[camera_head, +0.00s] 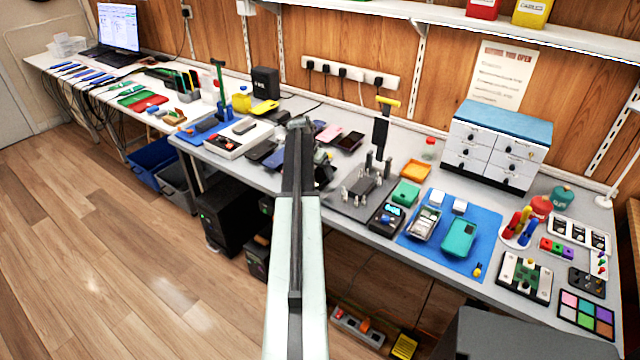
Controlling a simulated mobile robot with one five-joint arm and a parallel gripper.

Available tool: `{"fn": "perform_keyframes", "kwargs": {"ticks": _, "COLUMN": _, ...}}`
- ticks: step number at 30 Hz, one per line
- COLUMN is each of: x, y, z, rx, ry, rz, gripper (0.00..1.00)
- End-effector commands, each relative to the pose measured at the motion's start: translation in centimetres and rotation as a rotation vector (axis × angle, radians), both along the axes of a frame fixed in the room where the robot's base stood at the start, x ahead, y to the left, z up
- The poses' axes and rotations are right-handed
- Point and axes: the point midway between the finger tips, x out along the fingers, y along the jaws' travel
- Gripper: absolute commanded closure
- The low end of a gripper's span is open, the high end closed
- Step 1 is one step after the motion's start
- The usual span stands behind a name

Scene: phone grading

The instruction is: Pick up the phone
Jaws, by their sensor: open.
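Several phones lie flat on the long grey bench, and I cannot tell which one the task means. A dark phone (350,141) and a pink one (327,133) lie right of my arm's far end. Another dark phone (262,150) lies just left of my arm, and a grey one (243,126) rests on a white tray. My gripper (300,123) is at the far end of my outstretched arm, over the bench. It is open, seen small and from behind; its fingers are hard to make out. No phone shows in it. My arm hides part of the bench below.
A grey fixture (362,190) with upright posts stands right of my arm. Beyond it are a blue mat (418,246) with a teal case (459,238), and a drawer cabinet (495,145). A laptop (118,28) stands far left. The wooden floor (130,250) at left is clear.

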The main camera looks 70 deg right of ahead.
Motion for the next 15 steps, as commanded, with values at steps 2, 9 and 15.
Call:
{"fn": "perform_keyframes", "kwargs": {"ticks": 2, "x": -0.04, "y": -0.2, "z": -0.58, "rx": 0.0, "ry": 0.0, "rz": 0.0, "gripper": 0.11}}
{"fn": "perform_keyframes", "kwargs": {"ticks": 9, "x": -0.15, "y": -0.16, "z": -0.26, "rx": 0.0, "ry": 0.0, "rz": -0.001, "gripper": 0.33}}
{"fn": "perform_keyframes", "kwargs": {"ticks": 15, "x": -0.18, "y": -0.16, "z": -0.26, "rx": 0.0, "ry": -0.001, "rz": -0.002, "gripper": 0.85}}
